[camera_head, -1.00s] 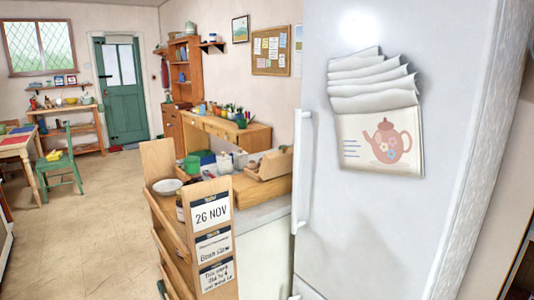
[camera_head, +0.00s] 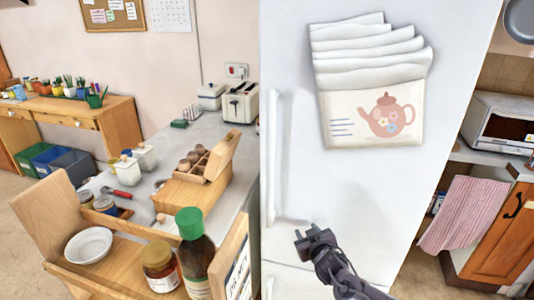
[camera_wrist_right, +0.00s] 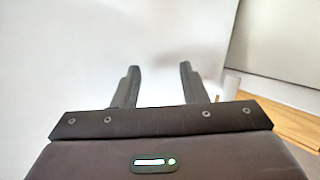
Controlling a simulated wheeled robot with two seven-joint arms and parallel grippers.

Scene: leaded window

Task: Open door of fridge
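The white fridge (camera_head: 350,190) stands upright in the head view with its door shut. A long vertical white handle (camera_head: 274,150) runs along the left edge of its upper door. A paper holder with a teapot picture (camera_head: 372,115) hangs on the door. My right gripper (camera_head: 312,233) is in front of the door, to the right of the handle's lower end and apart from it. In the right wrist view the gripper's two fingers (camera_wrist_right: 158,82) are spread with nothing between them, facing a pale surface. My left gripper is not in view.
A wooden rack with bottles and a bowl (camera_head: 130,270) stands left of the fridge, close to the handle. Behind it is a counter (camera_head: 215,130) with an egg box and toaster. A cabinet with a pink towel (camera_head: 462,212) is on the right.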

